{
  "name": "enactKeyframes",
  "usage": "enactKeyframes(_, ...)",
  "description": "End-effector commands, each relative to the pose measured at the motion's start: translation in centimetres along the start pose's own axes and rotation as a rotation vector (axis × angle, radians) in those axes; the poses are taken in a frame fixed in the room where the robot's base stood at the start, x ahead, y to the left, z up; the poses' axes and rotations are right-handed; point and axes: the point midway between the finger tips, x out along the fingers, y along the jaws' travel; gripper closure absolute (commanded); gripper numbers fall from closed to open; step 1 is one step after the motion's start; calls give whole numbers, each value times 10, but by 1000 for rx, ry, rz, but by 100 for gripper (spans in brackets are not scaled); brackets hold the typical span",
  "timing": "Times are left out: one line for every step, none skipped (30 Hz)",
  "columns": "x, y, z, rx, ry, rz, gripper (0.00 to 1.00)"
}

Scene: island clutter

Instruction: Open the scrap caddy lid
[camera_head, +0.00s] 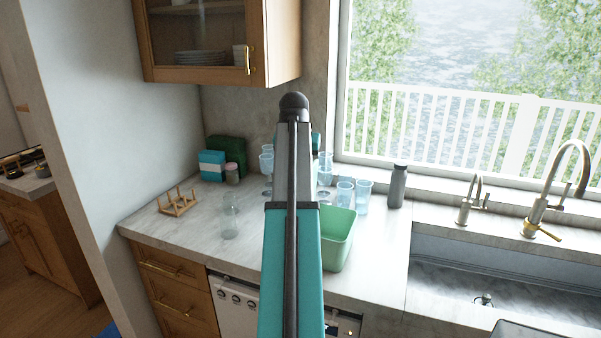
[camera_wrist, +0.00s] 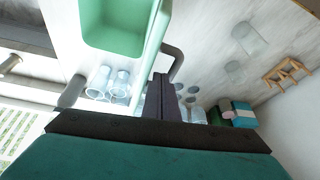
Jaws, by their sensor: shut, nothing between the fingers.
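A mint-green, open-topped tub (camera_head: 337,240) stands on the counter, partly hidden behind my arm. The wrist view shows its rim and empty inside (camera_wrist: 118,22). I cannot tell whether it is the scrap caddy, and I see no lid clearly. A teal thing (camera_head: 316,141) shows in a sliver behind my fingers, too hidden to identify. My gripper (camera_head: 293,150) is shut and empty, with its dark rounded tip in front of the back wall in the head view. In the wrist view the closed fingers (camera_wrist: 163,97) show beside a curved dark tube and touch nothing I can make out.
Clear glasses (camera_head: 345,193) cluster behind and beside the tub. A grey bottle (camera_head: 397,187) stands by the window. A clear tumbler (camera_head: 230,218), a wooden rack (camera_head: 178,202) and a teal box (camera_head: 212,166) are at the left. The sink (camera_head: 500,280) is right; the front-left counter is bare.

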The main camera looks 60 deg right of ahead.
Motion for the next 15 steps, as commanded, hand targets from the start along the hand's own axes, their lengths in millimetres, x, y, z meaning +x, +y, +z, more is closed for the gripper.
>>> enactKeyframes(1,0,-2,3,0,1,100)
enactKeyframes(1,1,-2,4,0,2,100)
enactKeyframes(1,1,-3,6,0,2,100)
enactKeyframes(2,2,-3,8,1,3,100)
enactKeyframes(2,2,-4,9,1,4,100)
enactKeyframes(2,2,-4,11,1,4,100)
enactKeyframes(2,3,-4,12,1,5,100)
enactKeyframes(3,4,-5,13,1,5,100)
enactKeyframes(3,4,-5,14,1,5,100)
enactKeyframes(3,5,-5,14,1,6,100)
enactKeyframes(3,5,-5,15,1,6,100)
enactKeyframes(3,6,-5,16,1,6,100)
enactKeyframes(3,6,-5,16,1,6,100)
enactKeyframes(3,6,-6,16,1,6,100)
enactKeyframes(3,6,-6,17,1,7,100)
